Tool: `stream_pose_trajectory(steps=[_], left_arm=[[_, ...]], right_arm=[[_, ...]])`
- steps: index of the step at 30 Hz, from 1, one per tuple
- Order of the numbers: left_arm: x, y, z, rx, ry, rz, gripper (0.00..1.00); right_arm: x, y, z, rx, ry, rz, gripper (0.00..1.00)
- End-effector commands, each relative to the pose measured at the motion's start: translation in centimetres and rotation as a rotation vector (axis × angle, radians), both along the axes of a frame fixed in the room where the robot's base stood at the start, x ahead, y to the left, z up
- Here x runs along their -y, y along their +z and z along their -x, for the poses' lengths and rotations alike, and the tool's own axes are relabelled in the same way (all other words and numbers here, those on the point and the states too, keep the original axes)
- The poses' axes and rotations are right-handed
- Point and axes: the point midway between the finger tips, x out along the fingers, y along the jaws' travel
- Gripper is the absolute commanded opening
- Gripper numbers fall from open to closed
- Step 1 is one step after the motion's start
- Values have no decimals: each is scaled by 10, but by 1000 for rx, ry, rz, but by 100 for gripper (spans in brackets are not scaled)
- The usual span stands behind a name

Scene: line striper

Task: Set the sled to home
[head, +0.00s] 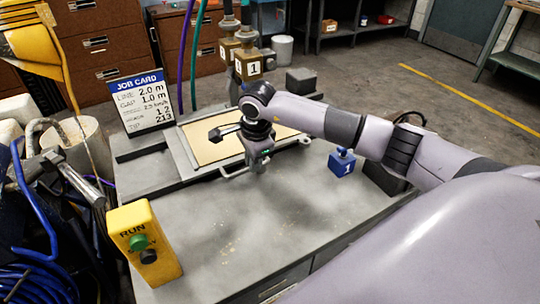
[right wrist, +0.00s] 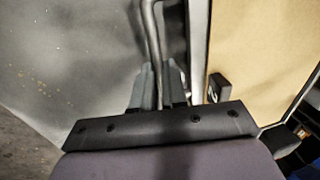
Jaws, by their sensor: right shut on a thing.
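A tan board (head: 205,146) lies in a light grey frame on the workbench; I take this as the sled. A bent grey bar handle (head: 232,173) runs along its front edge. My right gripper (head: 261,166) points down at this handle. In the right wrist view, the right fingers (right wrist: 160,90) are shut on the handle bar (right wrist: 152,28), which passes between them. The tan board (right wrist: 245,50) lies to the right there. My right wrist hides part of the board in the head view. No home mark can be made out. My left gripper is out of view.
A yellow RUN box (head: 145,245) stands at the front left of the bench. A job card (head: 140,100) stands behind left. Brass blocks numbered 1 (head: 248,68) hang behind the board. A blue block (head: 342,163) sits to the right. The front bench top is clear.

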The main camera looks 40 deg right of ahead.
Motion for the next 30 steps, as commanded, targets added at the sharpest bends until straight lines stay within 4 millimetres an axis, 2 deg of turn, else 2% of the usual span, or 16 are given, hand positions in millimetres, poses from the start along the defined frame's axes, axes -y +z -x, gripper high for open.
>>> stream_pose_trajectory(steps=[1, 6, 15, 21, 30], left_arm=[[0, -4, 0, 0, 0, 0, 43], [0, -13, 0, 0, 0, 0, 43], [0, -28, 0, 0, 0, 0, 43], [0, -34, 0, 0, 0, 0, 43], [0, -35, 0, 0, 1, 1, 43]], right_arm=[[-17, 0, -3, 4, 9, -3, 0], [-61, -1, -7, 4, 8, -2, 0], [-120, -1, -14, 2, 6, -3, 0], [-141, 0, -16, 2, 4, -2, 0], [-150, 1, -17, 2, 2, -4, 0]])
